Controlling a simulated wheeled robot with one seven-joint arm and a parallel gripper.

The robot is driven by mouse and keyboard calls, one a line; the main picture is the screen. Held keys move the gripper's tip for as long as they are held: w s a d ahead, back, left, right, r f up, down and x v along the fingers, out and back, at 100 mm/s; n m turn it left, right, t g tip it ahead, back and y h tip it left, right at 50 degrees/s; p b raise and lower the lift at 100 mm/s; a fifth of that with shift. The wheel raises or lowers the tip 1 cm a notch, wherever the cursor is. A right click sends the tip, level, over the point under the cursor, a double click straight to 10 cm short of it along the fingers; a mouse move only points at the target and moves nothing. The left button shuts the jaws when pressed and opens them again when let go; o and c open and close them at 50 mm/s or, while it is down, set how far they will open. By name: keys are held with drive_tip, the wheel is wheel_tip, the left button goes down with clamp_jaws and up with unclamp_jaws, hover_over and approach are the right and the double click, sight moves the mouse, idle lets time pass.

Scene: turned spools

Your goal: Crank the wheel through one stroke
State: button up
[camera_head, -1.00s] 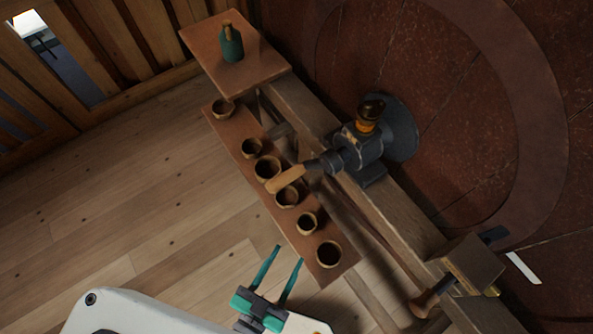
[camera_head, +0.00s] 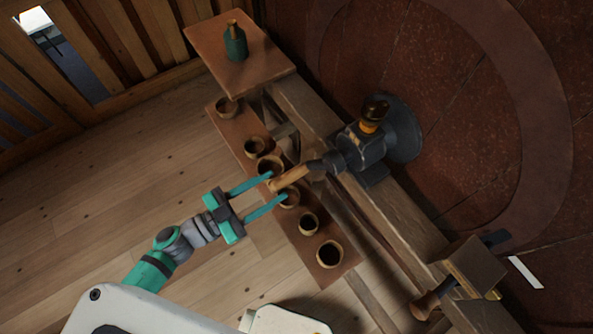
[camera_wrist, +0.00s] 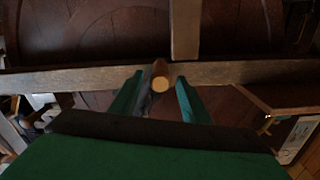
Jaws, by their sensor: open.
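The crank handle (camera_head: 293,176) is a light wooden grip that sticks out to the lower left from a dark grey metal headstock (camera_head: 362,148). A round dark wheel (camera_head: 403,128) sits on the headstock's far side. My gripper (camera_head: 277,186) is open, with its teal fingertips at the handle's free end, one on each side.
A narrow shelf with several small wooden cups (camera_head: 330,254) lies under my fingers. A green bottle (camera_head: 235,44) stands on a board at the back. A long wooden beam (camera_head: 405,216) carries the headstock, and a wooden block (camera_head: 470,266) sits lower right. Floor at left is clear.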

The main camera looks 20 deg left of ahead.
sight(305, 167)
drive_tip(key=x, duration=0.8)
drive_tip(key=shift+c, duration=0.5)
drive_tip(key=shift+w, duration=0.1)
clamp_jaws()
